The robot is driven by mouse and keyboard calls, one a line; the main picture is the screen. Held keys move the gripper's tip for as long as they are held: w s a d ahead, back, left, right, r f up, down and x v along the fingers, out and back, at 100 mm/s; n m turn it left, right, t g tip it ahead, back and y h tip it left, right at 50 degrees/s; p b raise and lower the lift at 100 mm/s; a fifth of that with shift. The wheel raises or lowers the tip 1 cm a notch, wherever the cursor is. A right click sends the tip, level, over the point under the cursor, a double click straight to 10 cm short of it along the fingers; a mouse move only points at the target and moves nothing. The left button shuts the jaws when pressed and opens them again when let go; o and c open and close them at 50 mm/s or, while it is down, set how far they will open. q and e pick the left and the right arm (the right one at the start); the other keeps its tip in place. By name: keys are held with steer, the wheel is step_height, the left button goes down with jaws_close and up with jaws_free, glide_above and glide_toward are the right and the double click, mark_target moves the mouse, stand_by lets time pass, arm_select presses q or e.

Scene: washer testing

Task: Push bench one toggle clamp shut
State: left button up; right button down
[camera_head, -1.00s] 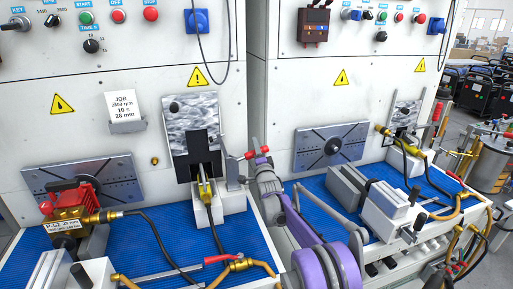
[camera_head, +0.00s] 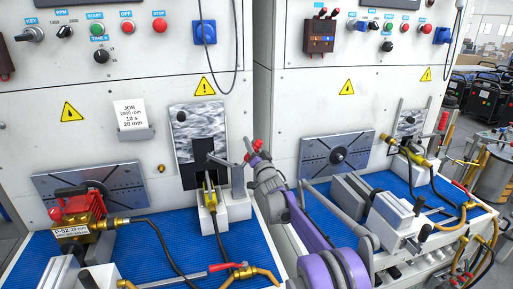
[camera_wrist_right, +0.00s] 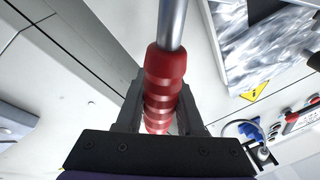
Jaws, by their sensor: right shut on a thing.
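The toggle clamp stands on bench one, the left bench, beside the dark plate with the mottled window. Its grey post (camera_head: 238,181) rises from a pale block, and a dark arm (camera_head: 222,161) reaches left from its top toward the plate. Its red handle grip (camera_head: 257,145) is at my right gripper (camera_head: 255,158). In the right wrist view the ribbed red grip (camera_wrist_right: 162,85) lies between the two fingers of my right gripper (camera_wrist_right: 160,106), with a metal rod running on from it. My right gripper is shut on this grip. My left gripper is not in view.
A brass fitting (camera_head: 210,194) stands in a white block left of the clamp. A red pump (camera_head: 78,208) with a hose is on the blue mat (camera_head: 150,240). A red-handled valve (camera_head: 222,267) lies in front. Bench two's vise (camera_head: 398,212) is to the right.

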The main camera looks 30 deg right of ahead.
steer(key=n, duration=0.1)
steer(key=a+n+y, duration=0.1)
steer(key=a+r+n, duration=0.1)
steer(key=shift+w, duration=0.25)
steer(key=shift+w+a+r+n+y, duration=0.15)
steer(key=shift+a+n+y, duration=0.25)
steer(key=shift+a+n, duration=0.45)
steer(key=shift+w+a+r+n+y, duration=0.15)
steer(key=shift+a+n+y, duration=0.25)
steer(key=shift+n, duration=0.75)
steer(key=shift+f, duration=0.1)
steer(key=c, duration=0.5)
jaws_free()
steer(key=v, duration=0.3)
steer(key=b+v, duration=0.1)
steer(key=v, duration=0.7)
steer(key=shift+r+b, duration=0.25)
steer(key=shift+b, duration=0.15)
steer(key=shift+a, duration=0.1)
